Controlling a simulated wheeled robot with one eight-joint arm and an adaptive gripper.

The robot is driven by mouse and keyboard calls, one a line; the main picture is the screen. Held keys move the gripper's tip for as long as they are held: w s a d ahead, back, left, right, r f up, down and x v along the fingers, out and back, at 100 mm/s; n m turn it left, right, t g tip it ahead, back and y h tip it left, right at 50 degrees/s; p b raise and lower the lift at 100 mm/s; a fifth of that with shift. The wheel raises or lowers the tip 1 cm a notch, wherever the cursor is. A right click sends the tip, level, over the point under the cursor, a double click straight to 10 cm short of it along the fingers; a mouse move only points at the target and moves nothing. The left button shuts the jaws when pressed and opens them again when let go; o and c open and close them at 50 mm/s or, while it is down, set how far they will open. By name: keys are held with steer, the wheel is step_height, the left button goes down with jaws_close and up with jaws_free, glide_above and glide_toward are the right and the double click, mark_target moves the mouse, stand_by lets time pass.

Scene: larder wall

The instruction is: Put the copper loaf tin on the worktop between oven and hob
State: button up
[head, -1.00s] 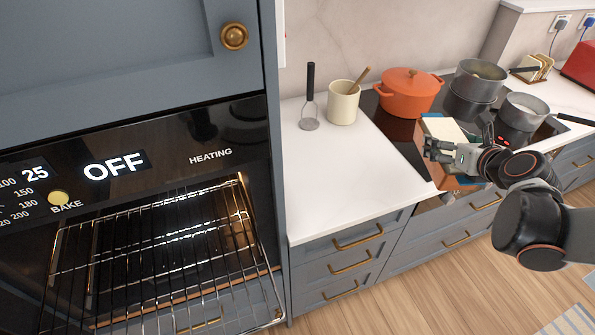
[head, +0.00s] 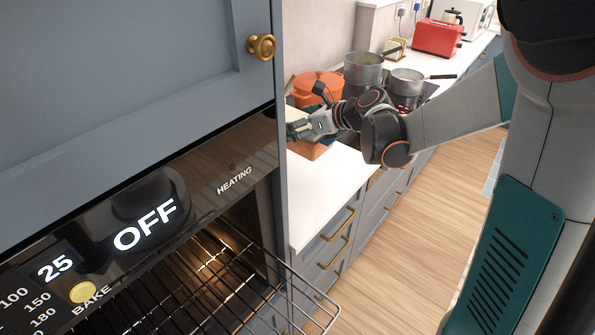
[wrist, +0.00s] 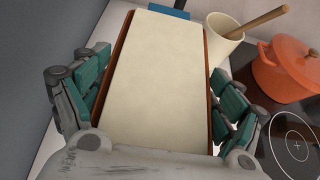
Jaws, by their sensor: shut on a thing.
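The copper loaf tin (wrist: 208,65) is filled level with a cream-coloured mass (wrist: 155,80). My gripper (wrist: 160,95) is shut on it, with fingers along both long sides. In the head view my gripper (head: 300,130) holds the tin (head: 311,150) over the white worktop (head: 325,190), close to the oven's edge, which hides part of it. I cannot tell whether the tin touches the worktop. The oven (head: 190,185) is at the left, its display reading OFF. The black hob (wrist: 283,150) shows at the right in the wrist view.
An orange pot (head: 318,84) and grey pans (head: 362,70) stand on the hob. A cream crock (wrist: 224,35) with a wooden utensil is just beyond the tin. The oven rack (head: 215,265) juts out at lower left. A red toaster (head: 438,36) is farther back.

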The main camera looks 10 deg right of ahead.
step_height(320, 180, down, 15)
steer(key=b, duration=0.5)
steer(key=o, duration=1.4)
steer(key=shift+s+d+r, duration=0.15)
steer(key=shift+r, duration=0.05)
steer(key=p+v, duration=0.3)
steer(key=v, duration=0.8)
steer(key=shift+s+d, duration=0.1)
steer(key=shift+s, duration=0.15)
